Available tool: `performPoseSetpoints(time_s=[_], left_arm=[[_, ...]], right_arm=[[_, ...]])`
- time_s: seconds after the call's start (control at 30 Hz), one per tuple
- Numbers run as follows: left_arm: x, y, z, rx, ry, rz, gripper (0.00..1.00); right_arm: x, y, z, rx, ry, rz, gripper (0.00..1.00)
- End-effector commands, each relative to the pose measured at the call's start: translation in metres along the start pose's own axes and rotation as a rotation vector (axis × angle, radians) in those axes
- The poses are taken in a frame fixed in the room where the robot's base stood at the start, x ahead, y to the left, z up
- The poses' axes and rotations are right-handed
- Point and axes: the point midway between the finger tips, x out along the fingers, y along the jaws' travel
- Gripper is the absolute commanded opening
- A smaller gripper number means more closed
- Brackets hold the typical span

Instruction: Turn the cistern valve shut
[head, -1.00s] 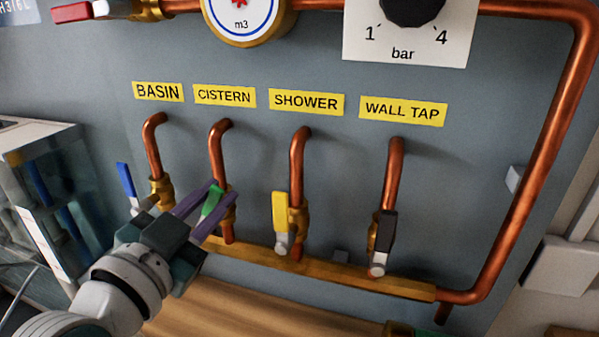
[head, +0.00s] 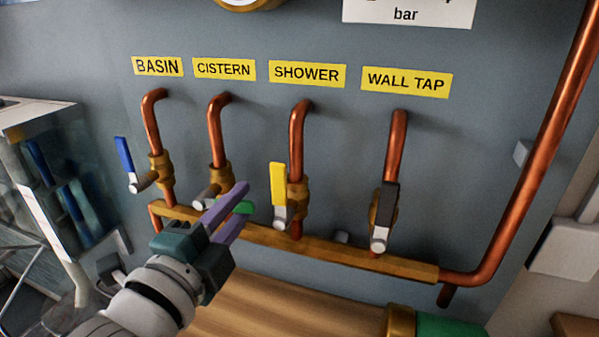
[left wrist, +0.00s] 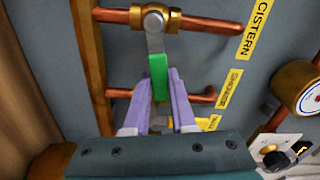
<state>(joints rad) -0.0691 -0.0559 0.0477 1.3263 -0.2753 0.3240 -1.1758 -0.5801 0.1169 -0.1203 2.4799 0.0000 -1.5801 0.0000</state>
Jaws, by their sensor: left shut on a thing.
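The cistern valve (head: 219,174) is a brass body on the copper pipe below the yellow CISTERN label (head: 224,69). Its green handle (head: 243,208) points to the right, about crosswise to its pipe. My left gripper (head: 238,202) is shut on this handle, with one purple finger on each side. In the left wrist view the valve body (left wrist: 155,19) is at the top, and the green handle (left wrist: 158,76) runs square to the pipe, between the fingers. The fingers hide part of the handle. My right gripper is in neither view.
The basin valve's blue handle (head: 124,156) is left, upright. The shower valve's yellow handle (head: 278,184) stands close to the right of my fingertips. The wall tap's black handle (head: 387,205) is further right. A brass manifold (head: 330,251) runs below them.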

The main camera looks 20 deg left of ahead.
Motion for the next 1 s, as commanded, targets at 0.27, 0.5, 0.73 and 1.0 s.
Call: performPoseSetpoints(time_s=[0.27, 0.5, 0.73, 1.0], left_arm=[[-0.0002, 0.0108, 0.0014, 0.141, -0.002, 0.002, 0.0], [-0.0003, 0.0129, 0.0022, 0.195, -0.002, 0.002, 0.0], [-0.0004, 0.0134, 0.0025, 0.205, -0.003, 0.004, 0.0], [-0.0005, 0.014, 0.0027, 0.205, -0.003, 0.006, 0.29]], right_arm=[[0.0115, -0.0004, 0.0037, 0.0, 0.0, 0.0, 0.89], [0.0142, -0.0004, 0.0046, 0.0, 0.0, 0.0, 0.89], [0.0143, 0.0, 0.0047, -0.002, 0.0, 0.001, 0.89], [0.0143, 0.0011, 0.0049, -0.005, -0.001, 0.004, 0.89]])
